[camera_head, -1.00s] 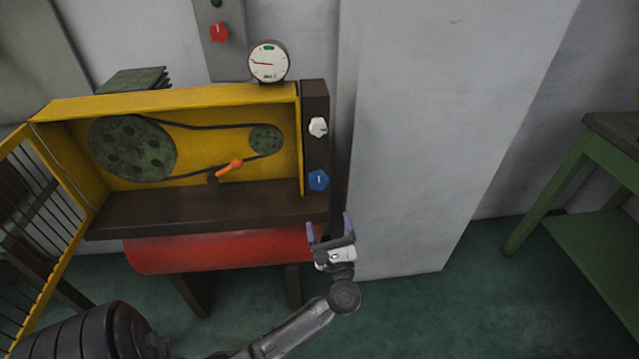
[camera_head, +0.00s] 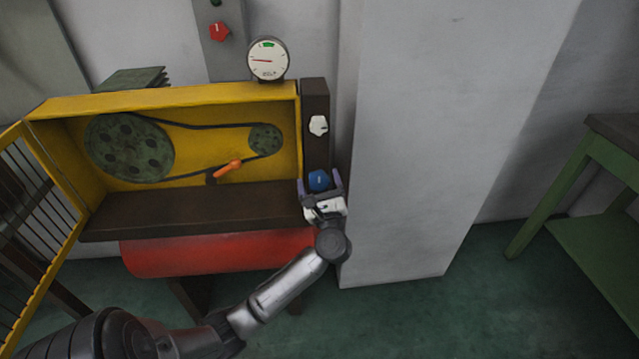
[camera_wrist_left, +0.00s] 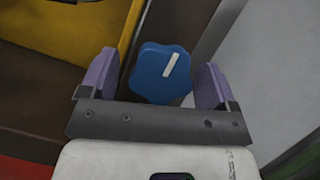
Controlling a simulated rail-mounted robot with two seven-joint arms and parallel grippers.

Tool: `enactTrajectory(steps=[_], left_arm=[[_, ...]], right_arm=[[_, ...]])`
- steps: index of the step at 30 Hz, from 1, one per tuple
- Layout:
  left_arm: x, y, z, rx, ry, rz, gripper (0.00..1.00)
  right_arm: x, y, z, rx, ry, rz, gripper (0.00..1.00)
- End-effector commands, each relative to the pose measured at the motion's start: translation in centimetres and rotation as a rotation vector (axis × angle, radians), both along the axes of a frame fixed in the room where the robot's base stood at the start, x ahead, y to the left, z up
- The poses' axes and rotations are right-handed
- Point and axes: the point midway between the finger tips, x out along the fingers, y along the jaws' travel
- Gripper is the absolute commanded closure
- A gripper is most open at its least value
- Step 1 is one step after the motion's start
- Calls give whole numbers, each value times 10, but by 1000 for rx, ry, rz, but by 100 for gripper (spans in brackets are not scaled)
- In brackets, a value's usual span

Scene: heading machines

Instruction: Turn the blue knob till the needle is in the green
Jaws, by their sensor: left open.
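The blue knob (camera_head: 319,180) sits low on the dark panel at the right end of the yellow machine. In the left wrist view the blue knob (camera_wrist_left: 161,73) has a lobed rim and a white pointer line tilted up to the right. My left gripper (camera_head: 320,185) is open, with one purple finger on each side of the knob. The gauge (camera_head: 268,60) stands on top of the machine. Its red needle points left, and the green band is at the top of the dial, away from the needle. My right gripper is not in view.
A white knob (camera_head: 318,125) is above the blue one on the same panel. An orange lever (camera_head: 229,168) sits inside the belt housing (camera_head: 190,103). A red switch (camera_head: 219,31) is on the wall plate. A grey pillar (camera_head: 420,150) stands close on the right.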

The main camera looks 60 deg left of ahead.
Motion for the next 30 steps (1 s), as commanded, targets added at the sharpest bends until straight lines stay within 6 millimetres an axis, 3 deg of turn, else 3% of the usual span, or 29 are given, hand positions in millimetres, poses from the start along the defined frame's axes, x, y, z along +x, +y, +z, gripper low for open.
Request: enactTrajectory(steps=[5, 21, 30], left_arm=[[0, 0, 0, 0, 0, 0, 18], [0, 0, 0, 0, 1, 1, 67], [-1, 0, 2, 21, 55, 1, 67]], right_arm=[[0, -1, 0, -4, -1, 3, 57], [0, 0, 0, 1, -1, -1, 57], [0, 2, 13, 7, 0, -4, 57]])
